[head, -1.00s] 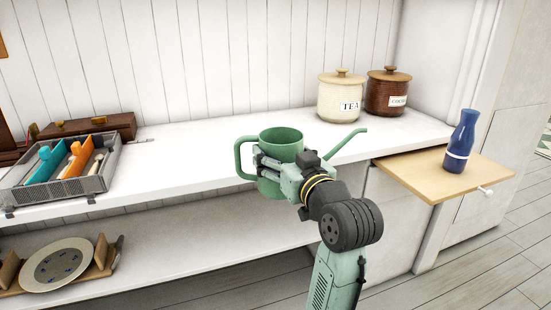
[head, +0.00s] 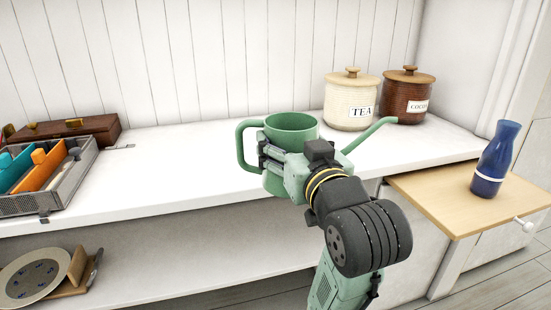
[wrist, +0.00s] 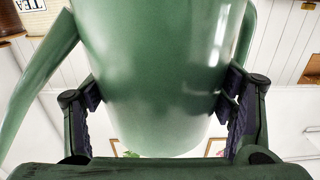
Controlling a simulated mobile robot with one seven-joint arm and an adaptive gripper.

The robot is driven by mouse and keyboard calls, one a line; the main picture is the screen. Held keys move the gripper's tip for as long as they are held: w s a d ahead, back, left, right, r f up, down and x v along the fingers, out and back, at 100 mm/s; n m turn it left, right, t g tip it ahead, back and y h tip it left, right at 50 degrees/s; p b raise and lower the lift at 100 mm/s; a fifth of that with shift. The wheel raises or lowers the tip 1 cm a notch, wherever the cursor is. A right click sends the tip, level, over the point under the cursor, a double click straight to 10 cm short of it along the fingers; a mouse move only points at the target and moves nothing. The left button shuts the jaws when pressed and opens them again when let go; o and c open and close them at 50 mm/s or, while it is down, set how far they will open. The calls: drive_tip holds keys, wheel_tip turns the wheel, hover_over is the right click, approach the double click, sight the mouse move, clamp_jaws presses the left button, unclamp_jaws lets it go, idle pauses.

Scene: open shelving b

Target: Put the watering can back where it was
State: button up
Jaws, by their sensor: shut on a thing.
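The green watering can (head: 292,124) is upright in the head view, with its handle on the left and its long spout pointing right. My gripper (head: 268,160) is shut on the can's body from the near side. The can fills the middle of the wrist view (wrist: 155,80), with a finger pressed on each side. The can appears over the front part of the white shelf top (head: 190,160). My gripper hides its lower part, so I cannot tell whether its base touches the shelf.
A TEA jar (head: 351,100) and a brown COCOA jar (head: 407,96) stand behind to the right. A blue bottle (head: 495,160) stands on a pulled-out wooden board (head: 440,200). A grey tray (head: 75,180) and brown case (head: 70,130) are at left. Shelf top between is clear.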

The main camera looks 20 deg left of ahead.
drive_tip(key=p+x, duration=0.1)
drive_tip(key=x, duration=0.2)
drive_tip(key=shift+r, duration=0.1)
drive_tip(key=p, duration=0.2)
drive_tip(key=w+p, duration=0.1)
drive_tip(key=p, duration=0.1)
drive_tip(key=shift+a+r, duration=0.2)
drive_tip(key=shift+a, duration=0.1)
drive_tip(key=p, duration=0.4)
drive_tip(key=shift+w+a+f+p, duration=0.2)
drive_tip(key=shift+w+a+p, duration=0.15)
drive_tip(key=shift+w+f+p, duration=0.1)
drive_tip(key=shift+p, duration=0.65)
drive_tip(key=shift+w+a+f+p, duration=0.25)
drive_tip(key=shift+w+a+f, duration=0.7)
drive_tip(key=shift+w, duration=0.5)
drive_tip(key=shift+w+a+f+p, duration=0.25)
drive_tip(key=shift+w+a+f, duration=0.4)
drive_tip(key=shift+w+a, duration=0.65)
drive_tip(key=shift+w+a+f+p, duration=0.25)
drive_tip(key=shift+w+a+f, duration=0.6)
drive_tip(key=shift+w, duration=0.7)
